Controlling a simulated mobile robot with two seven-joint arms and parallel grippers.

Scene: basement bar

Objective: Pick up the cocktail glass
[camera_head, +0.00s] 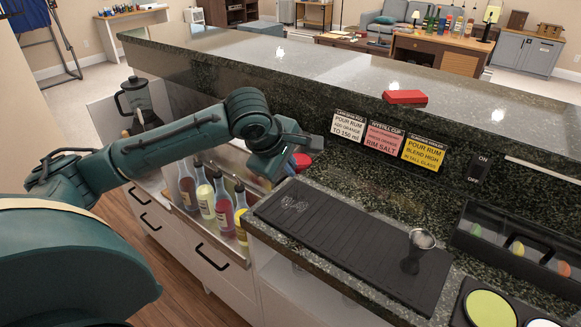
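A small stemmed vessel with a wide pale rim and dark lower part, which looks like the cocktail glass (421,241), stands upright near the right end of the black ribbed bar mat (335,238). My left gripper (280,168) is over the left end of the counter, well to the left of the glass and apart from it. It is seen from behind and the side, so whether its fingers are open or shut is unclear. A small red object (303,161) shows just beside it; I cannot tell whether they touch. My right gripper is out of view.
Several bottles (222,205) stand in a rack below my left arm. A black caddy (510,243) and a tray with a yellow-green disc (490,308) sit right of the mat. A raised granite ledge (340,75) with a red box (405,97) runs behind.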

